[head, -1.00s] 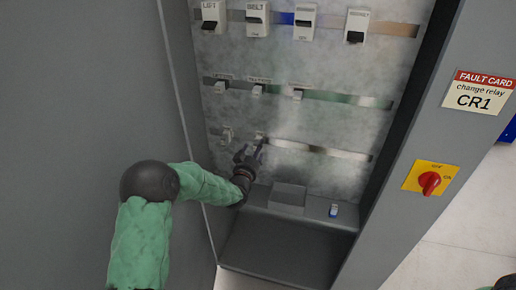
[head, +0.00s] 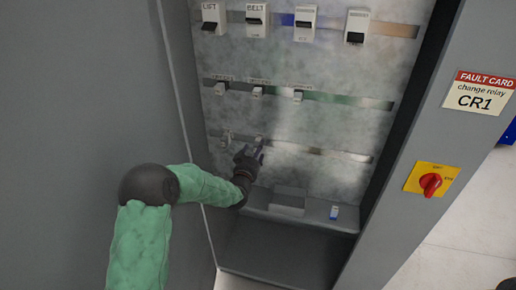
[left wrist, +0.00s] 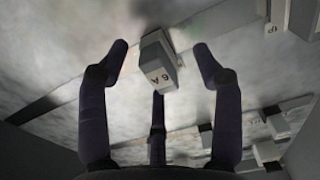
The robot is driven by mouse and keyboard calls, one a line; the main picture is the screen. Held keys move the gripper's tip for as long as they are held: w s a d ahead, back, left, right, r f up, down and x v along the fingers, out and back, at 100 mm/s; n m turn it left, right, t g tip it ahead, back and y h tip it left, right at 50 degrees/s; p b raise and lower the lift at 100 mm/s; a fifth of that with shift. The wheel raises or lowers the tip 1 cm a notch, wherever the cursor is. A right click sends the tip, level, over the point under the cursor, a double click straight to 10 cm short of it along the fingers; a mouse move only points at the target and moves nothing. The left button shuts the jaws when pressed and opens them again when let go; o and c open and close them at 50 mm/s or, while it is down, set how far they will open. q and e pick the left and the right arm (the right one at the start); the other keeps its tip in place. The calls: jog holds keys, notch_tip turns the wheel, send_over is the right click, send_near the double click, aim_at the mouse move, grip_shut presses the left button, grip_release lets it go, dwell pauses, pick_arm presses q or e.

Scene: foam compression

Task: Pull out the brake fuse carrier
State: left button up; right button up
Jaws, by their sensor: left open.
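A small pale fuse carrier (head: 259,141) sits on the lowest rail in the cabinet. Its name label is too small to read, so I cannot tell whether it is the brake one. My left gripper (head: 257,153) is just below and in front of it. In the left wrist view a block marked "6 A" (left wrist: 158,62) stands between the spread fingertips of the left gripper (left wrist: 162,62). The fingers are open, with a gap on both sides of the block. My right gripper is not in view.
Another carrier (head: 226,137) sits close to the left on the same rail. Labelled units fill the rails above, including "LIFT" (head: 210,18). A red switch (head: 431,184) is on the right post.

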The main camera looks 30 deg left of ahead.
pick_arm(q)
jog(key=shift+b, duration=0.45)
dwell(0.6)
jog(key=shift+c, duration=0.3)
jog(key=shift+d, duration=0.1)
grip_shut()
jog(key=shift+s+f, duration=0.15)
jog(key=shift+b+v, duration=0.35)
jog(key=shift+v, duration=2.45)
jog(key=shift+s, duration=0.1)
